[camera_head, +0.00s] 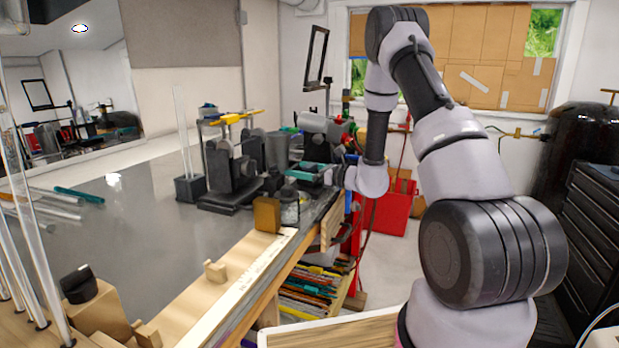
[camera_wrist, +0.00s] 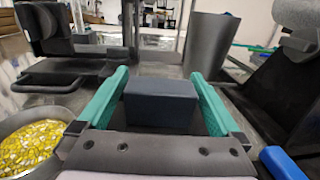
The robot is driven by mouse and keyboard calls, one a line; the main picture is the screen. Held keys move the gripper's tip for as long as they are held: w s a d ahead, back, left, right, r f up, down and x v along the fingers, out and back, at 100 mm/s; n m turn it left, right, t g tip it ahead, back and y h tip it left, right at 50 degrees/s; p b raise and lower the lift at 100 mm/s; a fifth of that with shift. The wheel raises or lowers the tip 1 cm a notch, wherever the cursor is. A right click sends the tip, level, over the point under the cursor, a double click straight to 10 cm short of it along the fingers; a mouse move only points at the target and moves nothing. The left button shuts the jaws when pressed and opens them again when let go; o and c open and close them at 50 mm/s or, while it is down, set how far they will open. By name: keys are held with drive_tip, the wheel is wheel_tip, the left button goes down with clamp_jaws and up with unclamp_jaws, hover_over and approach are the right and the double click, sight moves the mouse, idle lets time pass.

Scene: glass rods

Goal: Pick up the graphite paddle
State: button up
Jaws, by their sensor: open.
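My gripper (camera_head: 308,172) reaches in from the right over the far end of the bench, among dark equipment. In the wrist view its two teal fingers (camera_wrist: 160,95) are apart. A dark slate-grey block (camera_wrist: 160,104) shows between them, with room on both sides; it may be part of the graphite paddle, but I cannot tell for sure. I cannot see whether either finger touches it. In the head view I cannot pick out the paddle among the equipment and my gripper.
A grey tapered cup (camera_wrist: 206,42) stands just beyond the fingers. A metal bowl of yellow bits (camera_wrist: 38,148) is at lower left, a blue object (camera_wrist: 281,163) at lower right. A dark burner-like stand (camera_head: 232,170) and a black rod holder (camera_head: 190,188) stand left. The grey benchtop (camera_head: 120,235) has free room.

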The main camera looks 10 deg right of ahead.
drive_tip(key=c, duration=1.6)
